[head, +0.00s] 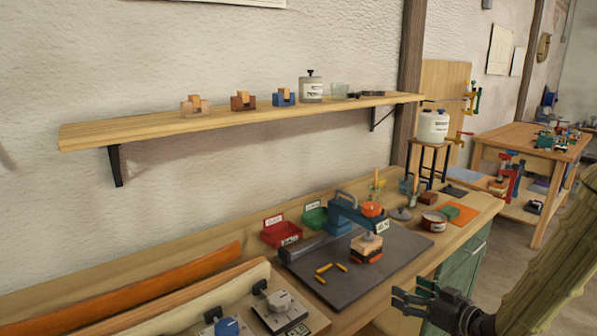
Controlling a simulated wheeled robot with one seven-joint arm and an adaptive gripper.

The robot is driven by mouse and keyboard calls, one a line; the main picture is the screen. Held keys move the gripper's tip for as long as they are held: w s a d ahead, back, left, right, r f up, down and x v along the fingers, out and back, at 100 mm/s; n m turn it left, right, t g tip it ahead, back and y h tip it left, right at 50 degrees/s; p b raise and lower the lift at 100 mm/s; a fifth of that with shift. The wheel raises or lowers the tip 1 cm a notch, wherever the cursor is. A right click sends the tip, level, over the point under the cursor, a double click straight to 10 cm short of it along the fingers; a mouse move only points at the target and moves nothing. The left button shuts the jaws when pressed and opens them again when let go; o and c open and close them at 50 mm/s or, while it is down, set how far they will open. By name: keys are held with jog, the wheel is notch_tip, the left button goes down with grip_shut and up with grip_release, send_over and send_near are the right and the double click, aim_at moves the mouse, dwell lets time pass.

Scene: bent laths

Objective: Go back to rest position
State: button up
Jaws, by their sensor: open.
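My gripper (402,301) shows at the lower right in the head view, open and empty. Its black fingers point left, in front of the workbench's front edge and the green cabinet. It touches nothing that I can see.
A wall shelf (240,117) holds small blocks and a jar.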

jog(key=s+a+f+m+g+h, duration=0.25)
jog(key=s+f, duration=0.45)
jog(key=f, duration=0.5)
jog(key=s+a+f+m+g+h, duration=0.15)
jog(key=s+f+g, duration=0.35)
jog(key=f, duration=0.8)
jog(key=s+f+g+h, duration=0.1)
jog(key=s+f, duration=0.3)
jog(key=s, duration=0.4)
jog(key=s+f+g+h, duration=0.1)
jog(key=s+f, duration=0.3)
jog(key=s, duration=0.5)
jog(key=s+a+f+m+g+h, duration=0.1)
jog(key=s+f+g, duration=0.2)
jog(key=s, duration=0.6)
jog(key=shift+f+h, duration=0.4)
jog(key=shift+f, duration=0.3)
jog(key=shift+s+g, duration=0.1)
jog(key=shift+g, duration=0.15)
